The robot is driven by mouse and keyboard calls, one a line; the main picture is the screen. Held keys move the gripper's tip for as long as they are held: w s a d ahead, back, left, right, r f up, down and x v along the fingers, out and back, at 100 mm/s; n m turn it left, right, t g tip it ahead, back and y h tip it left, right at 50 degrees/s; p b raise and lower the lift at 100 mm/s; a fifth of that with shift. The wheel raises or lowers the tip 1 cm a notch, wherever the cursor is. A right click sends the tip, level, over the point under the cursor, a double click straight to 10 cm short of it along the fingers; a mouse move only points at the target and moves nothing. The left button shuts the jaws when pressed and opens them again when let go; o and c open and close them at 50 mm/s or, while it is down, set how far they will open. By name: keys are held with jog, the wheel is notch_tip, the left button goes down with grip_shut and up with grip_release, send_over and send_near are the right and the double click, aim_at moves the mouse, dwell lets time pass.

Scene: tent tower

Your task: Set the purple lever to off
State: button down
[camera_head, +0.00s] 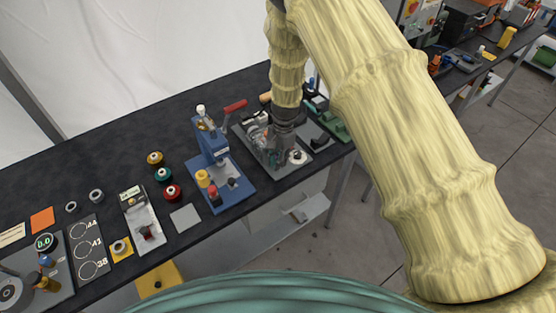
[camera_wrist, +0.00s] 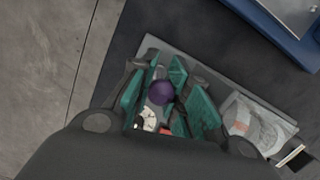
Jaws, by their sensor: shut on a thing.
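The purple lever shows as a dark purple round knob (camera_wrist: 160,93) between my fingers in the wrist view. My gripper (camera_wrist: 168,98) has teal finger pads on both sides of it and is shut on it. The knob sits above a device on a grey base plate (camera_wrist: 150,44); the lever's shaft and which position it stands in are hidden. In the head view my gripper (camera_head: 284,140) points down over this device, and the purple knob is hidden there.
A white dial (camera_wrist: 149,118) lies close by the knob. A blue press (camera_head: 213,150) with a red handle (camera_head: 235,106) stands just left of the device. A green object (camera_head: 332,122) is at its right. The dark table (camera_head: 110,140) has free room at the back left.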

jog(key=shift+w+r, duration=0.1)
jog(key=c, duration=1.5)
grip_release()
jog(key=shift+c, duration=0.2)
notch_tip(320, 180, up, 10)
